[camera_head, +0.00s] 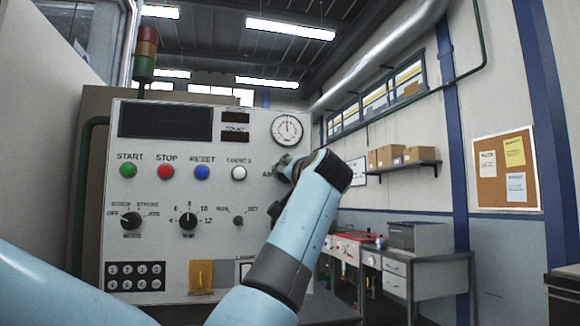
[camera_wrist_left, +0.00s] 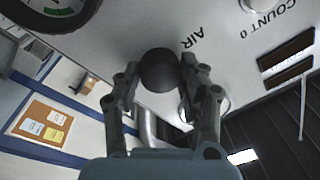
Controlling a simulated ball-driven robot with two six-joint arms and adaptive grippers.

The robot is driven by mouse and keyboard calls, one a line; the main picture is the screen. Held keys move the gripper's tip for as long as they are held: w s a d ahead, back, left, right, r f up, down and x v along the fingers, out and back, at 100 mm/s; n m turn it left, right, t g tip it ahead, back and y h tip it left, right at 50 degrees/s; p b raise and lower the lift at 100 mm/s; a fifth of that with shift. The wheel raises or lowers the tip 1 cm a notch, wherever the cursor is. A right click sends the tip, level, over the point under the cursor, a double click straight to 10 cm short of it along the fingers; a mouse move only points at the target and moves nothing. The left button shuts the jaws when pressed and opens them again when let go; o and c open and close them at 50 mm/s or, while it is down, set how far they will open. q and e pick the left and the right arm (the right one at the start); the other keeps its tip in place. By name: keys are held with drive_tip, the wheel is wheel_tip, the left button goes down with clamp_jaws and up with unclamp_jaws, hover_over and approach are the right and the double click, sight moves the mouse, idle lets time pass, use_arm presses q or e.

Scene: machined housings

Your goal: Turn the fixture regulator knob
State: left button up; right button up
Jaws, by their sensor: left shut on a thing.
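The regulator knob (camera_wrist_left: 159,68) is a round black knob on the pale control panel, beside the AIR label. In the left wrist view it sits between the two fingertips of my left gripper (camera_wrist_left: 160,78), which is shut on it. In the head view my left gripper (camera_head: 282,172) is at the panel's right side, below the round gauge (camera_head: 287,130). There the gripper and wrist hide the knob and most of its label. The gauge is also partly visible at the top left of the wrist view (camera_wrist_left: 45,10). My right gripper is not in view.
The panel (camera_head: 220,262) has green, red, blue and white buttons in a row left of my gripper. Rotary selectors (camera_head: 188,220) and a yellow part (camera_head: 201,275) are below. A grey bench (camera_head: 430,262) stands behind at right.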

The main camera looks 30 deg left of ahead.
use_arm(q)
drive_tip(key=shift+m+p, duration=0.55)
drive_tip(key=shift+m, duration=0.25)
drive_tip(key=o, duration=1.2)
drive_tip(key=shift+d, duration=0.1)
drive_tip(key=v, duration=0.7)
drive_tip(key=shift+s+d, duration=0.1)
drive_tip(key=shift+s, duration=0.05)
